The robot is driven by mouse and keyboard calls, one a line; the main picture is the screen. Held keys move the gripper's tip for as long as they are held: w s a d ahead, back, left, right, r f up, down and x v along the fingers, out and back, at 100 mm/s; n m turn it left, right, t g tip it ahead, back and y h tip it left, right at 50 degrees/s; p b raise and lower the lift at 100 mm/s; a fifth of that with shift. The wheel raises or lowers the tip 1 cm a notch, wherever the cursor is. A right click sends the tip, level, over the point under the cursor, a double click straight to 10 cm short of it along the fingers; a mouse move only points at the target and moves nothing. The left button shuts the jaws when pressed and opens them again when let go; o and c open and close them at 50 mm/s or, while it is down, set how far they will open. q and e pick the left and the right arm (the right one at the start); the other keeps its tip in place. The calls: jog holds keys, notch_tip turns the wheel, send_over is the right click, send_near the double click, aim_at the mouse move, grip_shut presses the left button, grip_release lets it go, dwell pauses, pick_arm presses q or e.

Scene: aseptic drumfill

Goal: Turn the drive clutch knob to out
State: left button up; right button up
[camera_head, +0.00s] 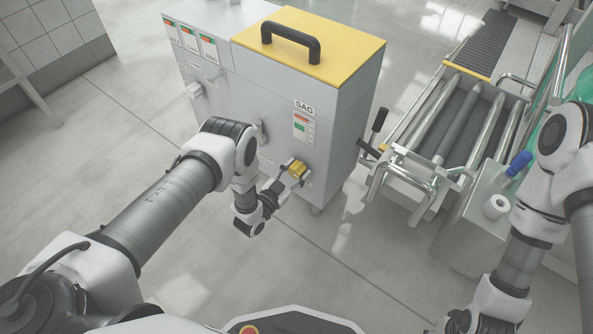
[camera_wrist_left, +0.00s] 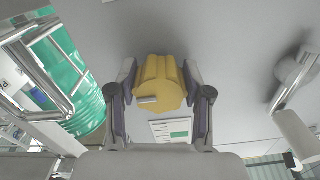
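The yellow lobed knob (camera_head: 297,170), taken as the drive clutch knob, sits low on the front face of the grey cabinet (camera_head: 345,120). My left gripper (camera_head: 286,180) is at the knob. In the left wrist view the knob (camera_wrist_left: 160,80) fills the space between the two fingers (camera_wrist_left: 160,85), which look shut on its sides. A short pale bar on the knob's face lies nearly level, toward picture left. The lettering around the knob is too small or hidden to read. My right gripper is outside the head view.
The cabinet has a yellow top with a black handle (camera_head: 291,40), a SAG label (camera_head: 304,107) and a black-handled lever (camera_head: 376,130) on its right side. A roller conveyor (camera_head: 450,125) stands to the right. The floor left of the cabinet is clear.

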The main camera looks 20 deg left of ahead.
pick_arm(q)
jog(key=shift+n, duration=0.4)
jog(key=n, duration=0.3)
jog(key=shift+d, duration=0.1)
jog(key=n, duration=0.5)
jog(key=shift+p, duration=0.35)
jog(key=n, duration=0.4)
jog(key=shift+d+r+n, duration=0.1)
jog(key=shift+n, duration=0.2)
jog(key=shift+r+n, duration=0.1)
jog(key=shift+n, duration=2.2)
jog(key=o, duration=1.1)
jog(key=shift+o, duration=0.2)
